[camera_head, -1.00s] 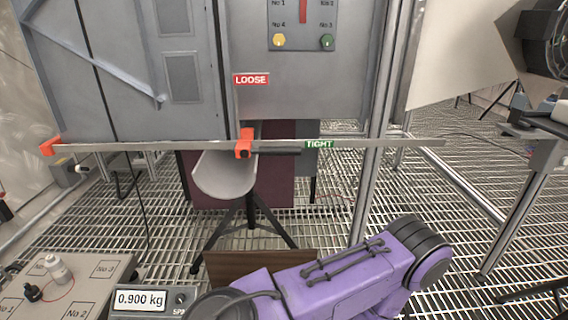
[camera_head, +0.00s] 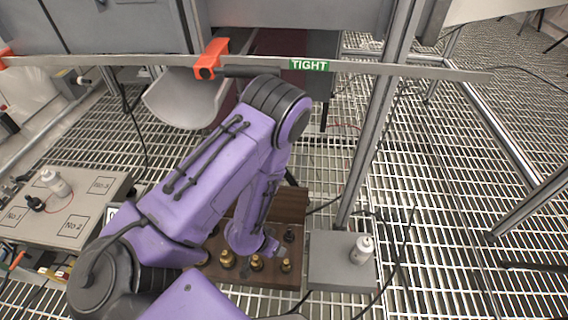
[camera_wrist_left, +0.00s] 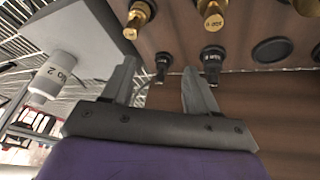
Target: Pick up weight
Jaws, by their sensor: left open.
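Brass weights (camera_head: 227,259) stand in a row in a brown wooden holder (camera_head: 216,277) in the head view. A small black weight (camera_head: 289,234) stands behind them. My left gripper (camera_head: 276,250) points down over the holder, partly hidden by its own wrist. In the left wrist view the gripper (camera_wrist_left: 160,88) is open and empty. A small black weight (camera_wrist_left: 162,66) shows ahead between its fingertips, and a larger black weight (camera_wrist_left: 212,62) is just right of the right finger. Brass weights (camera_wrist_left: 213,17) are farther along. My right gripper is not in view.
A grey box (camera_head: 330,273) with a white bottle (camera_head: 362,250) stands right of the holder. A grey table (camera_head: 50,222) is at left.

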